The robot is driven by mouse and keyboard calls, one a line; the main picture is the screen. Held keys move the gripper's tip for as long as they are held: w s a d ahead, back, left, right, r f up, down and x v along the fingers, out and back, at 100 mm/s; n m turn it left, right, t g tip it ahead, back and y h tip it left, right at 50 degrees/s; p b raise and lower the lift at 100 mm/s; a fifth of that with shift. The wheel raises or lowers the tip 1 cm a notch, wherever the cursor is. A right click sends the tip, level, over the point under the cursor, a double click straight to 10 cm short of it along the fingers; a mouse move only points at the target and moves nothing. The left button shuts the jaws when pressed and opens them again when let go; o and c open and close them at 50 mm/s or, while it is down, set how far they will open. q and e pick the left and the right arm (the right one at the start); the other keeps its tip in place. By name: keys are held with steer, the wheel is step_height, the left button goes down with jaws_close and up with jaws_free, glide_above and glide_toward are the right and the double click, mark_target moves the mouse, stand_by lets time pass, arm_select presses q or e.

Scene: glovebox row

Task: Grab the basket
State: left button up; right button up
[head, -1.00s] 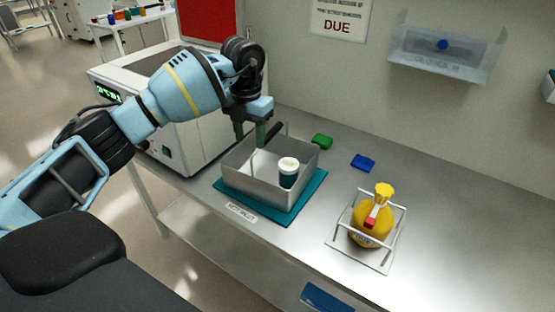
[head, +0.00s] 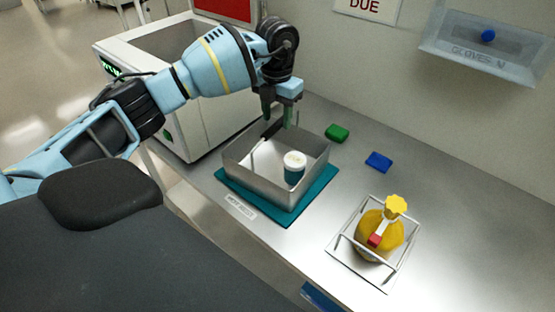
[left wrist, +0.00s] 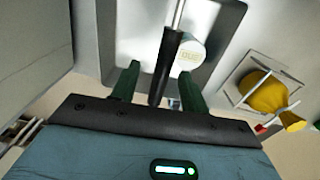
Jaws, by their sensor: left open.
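The basket is a grey metal box (head: 252,180) with a raised handle that has a black grip (head: 270,130). It stands on a teal mat (head: 285,217) on the steel bench. A jar with a white lid (head: 294,161) is inside it. My left gripper (head: 278,118) is open, with its green fingers at the black grip. In the left wrist view the grip (left wrist: 167,60) lies between the two spread fingers (left wrist: 160,72), not clamped. The basket wall (left wrist: 110,35) shows beyond. My right gripper is not in view.
Green (head: 337,133) and blue (head: 379,162) blocks lie behind the basket. A white machine (head: 200,105) stands close at left. The bench's far right is clear.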

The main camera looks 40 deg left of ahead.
arm_select(q)
steer(key=shift+f, duration=0.2)
steer(key=f, duration=0.4)
steer(key=shift+s+d+f, duration=0.2)
steer(key=shift+f, duration=0.05)
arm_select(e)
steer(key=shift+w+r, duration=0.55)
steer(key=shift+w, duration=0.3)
arm_select(q)
steer(key=shift+c, duration=0.5)
jaws_close()
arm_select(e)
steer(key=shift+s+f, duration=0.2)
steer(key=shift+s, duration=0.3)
